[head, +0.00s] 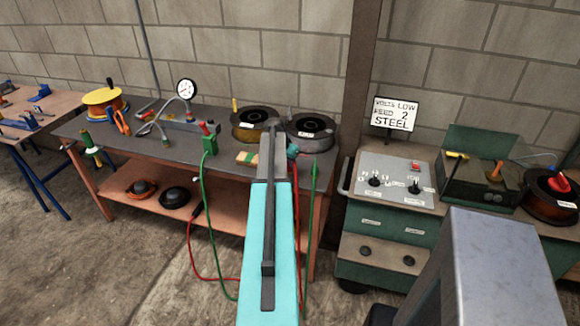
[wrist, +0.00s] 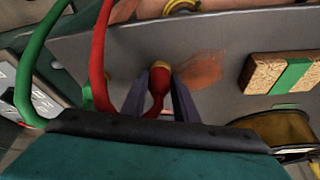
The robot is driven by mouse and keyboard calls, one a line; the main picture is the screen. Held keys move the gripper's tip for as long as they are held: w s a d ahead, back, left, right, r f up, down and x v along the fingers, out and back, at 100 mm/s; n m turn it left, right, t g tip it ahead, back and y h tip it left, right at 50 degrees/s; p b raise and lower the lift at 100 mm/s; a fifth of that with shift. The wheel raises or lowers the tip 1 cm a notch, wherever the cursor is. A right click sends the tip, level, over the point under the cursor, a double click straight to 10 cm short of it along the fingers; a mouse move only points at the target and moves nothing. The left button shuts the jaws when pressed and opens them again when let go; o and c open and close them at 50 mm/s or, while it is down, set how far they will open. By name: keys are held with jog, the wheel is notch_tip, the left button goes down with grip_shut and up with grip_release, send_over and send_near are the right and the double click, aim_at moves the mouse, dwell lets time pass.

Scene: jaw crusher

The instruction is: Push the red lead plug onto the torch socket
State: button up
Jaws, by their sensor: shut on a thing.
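In the wrist view, the red lead plug (wrist: 158,79), with a pale yellowish tip, sits between the two dark fingers of my gripper (wrist: 162,84). My gripper is shut on it. A red cable (wrist: 100,60) loops up at the left of that view. The plug tip points over the grey bench top, and I cannot tell its height above it. In the head view my teal arm hides the fingertips and the plug. I cannot make out the torch socket for certain in either view.
The grey bench (head: 140,140) holds a cork-and-green block (head: 247,157), two spools (head: 255,118), a gauge (head: 186,90) and a green clamp (head: 209,146). A green lead (head: 313,190) hangs beside my arm. A control cabinet (head: 394,180) stands at the right.

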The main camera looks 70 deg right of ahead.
jog(key=shift+r, duration=0.1)
jog(key=shift+r+b, duration=0.75)
jog(key=shift+r, duration=0.65)
jog(key=shift+a+r, duration=0.2)
jog(key=shift+r, duration=0.05)
jog(key=s+a+b, duration=0.2)
jog(key=a, duration=0.5)
jog(key=s+a+r+b, duration=0.1)
jog(key=s+a, duration=0.2)
jog(key=a, duration=0.4)
jog(key=shift+a+r+b, duration=0.25)
jog(key=shift+a+b, duration=0.1)
jog(key=shift+b, duration=0.05)
